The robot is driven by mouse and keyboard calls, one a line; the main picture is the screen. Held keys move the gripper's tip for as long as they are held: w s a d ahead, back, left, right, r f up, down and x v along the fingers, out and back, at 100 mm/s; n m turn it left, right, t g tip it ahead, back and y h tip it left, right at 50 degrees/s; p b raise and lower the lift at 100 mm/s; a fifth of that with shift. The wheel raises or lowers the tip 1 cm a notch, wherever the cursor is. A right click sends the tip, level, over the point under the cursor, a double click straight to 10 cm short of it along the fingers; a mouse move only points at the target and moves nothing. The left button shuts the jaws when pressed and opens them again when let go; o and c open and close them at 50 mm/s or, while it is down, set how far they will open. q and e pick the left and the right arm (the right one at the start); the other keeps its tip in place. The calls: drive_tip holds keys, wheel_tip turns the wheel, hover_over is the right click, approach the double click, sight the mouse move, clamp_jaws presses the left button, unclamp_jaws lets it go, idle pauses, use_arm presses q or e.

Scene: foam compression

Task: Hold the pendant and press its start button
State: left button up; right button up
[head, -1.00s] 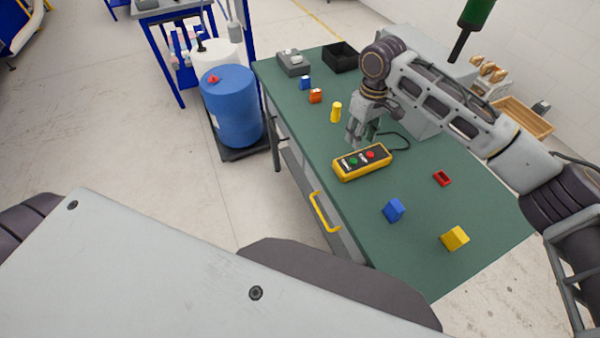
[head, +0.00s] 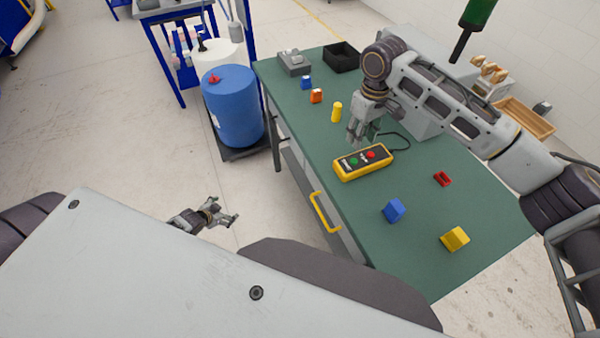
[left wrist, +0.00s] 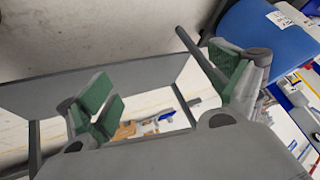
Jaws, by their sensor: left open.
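The pendant (head: 362,163) is a yellow case with a dark face, a green button (head: 354,161) and a red button (head: 371,154). It lies on the green bench top, its dark cable running behind it. My right gripper (head: 359,137) points down just behind the pendant, fingers low near the table; whether it touches the bench is unclear. My left gripper (head: 232,215) is off the bench, over the floor to the left of its front edge. In the left wrist view the left gripper's green-padded fingers (left wrist: 165,90) are wide apart with nothing between them.
The bench (head: 440,270) also carries a blue block (head: 394,210), a yellow block (head: 455,239), a red piece (head: 442,178), a yellow cylinder (head: 336,112) and a black bin (head: 341,55). A yellow handle (head: 322,212) juts from the front. A blue drum (head: 233,105) stands left.

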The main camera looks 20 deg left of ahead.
use_arm(q)
drive_tip(key=w+d+r+t+h, duration=0.1)
drive_tip(key=w+d+r+h, duration=0.1)
drive_tip(key=w+d+r, duration=0.5)
drive_tip(key=m+t+h, duration=0.1)
drive_tip(key=m+h, duration=0.3)
drive_tip(key=h, duration=0.4)
approach(338, 169)
drive_tip(key=v, duration=0.4)
drive_tip(key=shift+d+m, duration=0.1)
drive_tip(key=shift+m, duration=0.3)
drive_tip(key=shift+w+d+f, duration=0.1)
drive_tip(key=shift+w+f, duration=0.05)
drive_tip(key=shift+w, duration=0.1)
drive_tip(key=shift+x, duration=6.65)
